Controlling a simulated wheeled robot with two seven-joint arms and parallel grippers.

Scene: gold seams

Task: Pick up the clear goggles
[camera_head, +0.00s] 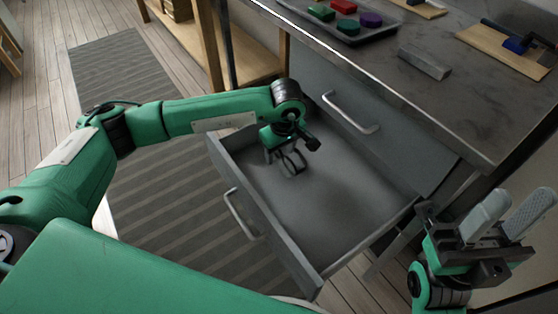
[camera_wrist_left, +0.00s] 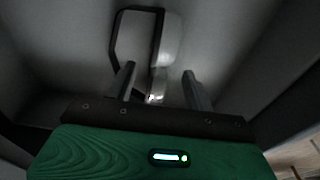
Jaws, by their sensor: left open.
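The clear goggles (camera_wrist_left: 172,40) lie on the drawer floor in the left wrist view, with a clear lens and a dark strap or frame loop to its left. My left gripper (camera_wrist_left: 158,72) is open above them. The lower end of the clear part shows between its two fingers; I cannot tell whether they touch it. In the head view my left gripper (camera_head: 286,162) reaches down into the open drawer near its back left corner and largely hides the goggles. My right gripper (camera_head: 520,204) is open and empty at the right, fingers pointing up.
The grey drawer (camera_head: 325,205) is pulled out, with walls around my left gripper; the rest of its floor looks bare. Above is a dark countertop (camera_head: 455,110) with a tray of coloured blocks (camera_head: 350,36), a grey block (camera_head: 425,62) and wooden boards. A striped rug (camera_head: 170,190) lies below.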

